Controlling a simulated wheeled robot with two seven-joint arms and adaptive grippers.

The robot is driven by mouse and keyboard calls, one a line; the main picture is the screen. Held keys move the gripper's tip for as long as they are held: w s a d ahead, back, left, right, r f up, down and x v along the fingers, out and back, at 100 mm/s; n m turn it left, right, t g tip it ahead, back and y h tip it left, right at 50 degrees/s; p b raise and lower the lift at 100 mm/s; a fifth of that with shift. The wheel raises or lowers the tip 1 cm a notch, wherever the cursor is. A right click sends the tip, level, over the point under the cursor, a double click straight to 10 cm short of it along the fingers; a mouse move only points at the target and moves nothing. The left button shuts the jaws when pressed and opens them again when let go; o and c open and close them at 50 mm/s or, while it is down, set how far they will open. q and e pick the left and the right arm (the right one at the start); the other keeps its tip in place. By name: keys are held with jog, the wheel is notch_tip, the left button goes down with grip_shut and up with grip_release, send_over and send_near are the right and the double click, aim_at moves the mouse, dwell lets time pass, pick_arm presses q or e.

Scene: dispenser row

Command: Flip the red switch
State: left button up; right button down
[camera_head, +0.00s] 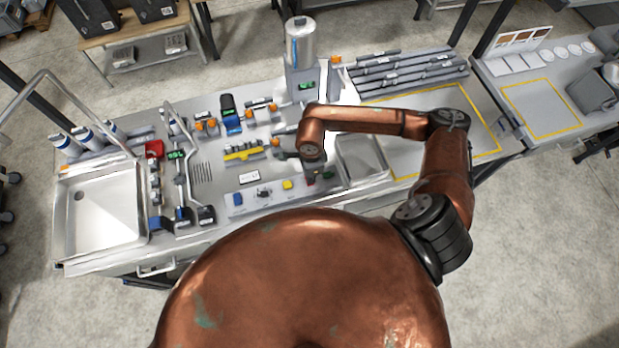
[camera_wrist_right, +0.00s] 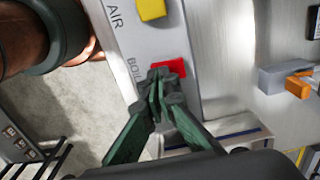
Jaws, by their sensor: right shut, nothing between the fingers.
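The red switch (camera_wrist_right: 171,67) sits on a light grey panel strip beside printed letters that begin "BOI". In the right wrist view my right gripper (camera_wrist_right: 161,84) has its dark fingertips together, right at the switch's near edge and partly covering it. I cannot tell whether they touch it. Nothing shows between the fingers. In the head view my right gripper (camera_head: 318,174) hangs over the right end of the switch panel (camera_head: 250,205), and the red switch there is largely hidden by it. My left gripper is not in view.
A yellow switch (camera_head: 287,185) and a blue one (camera_head: 238,199) share the panel. The yellow one also shows in the wrist view (camera_wrist_right: 152,9), near the word "AIR". A metal basin (camera_head: 360,158) lies just right of the gripper. An orange-tipped valve (camera_wrist_right: 298,87) stands nearby.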

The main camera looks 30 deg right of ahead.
jog(key=shift+r+p, duration=1.15)
jog(key=shift+r, duration=2)
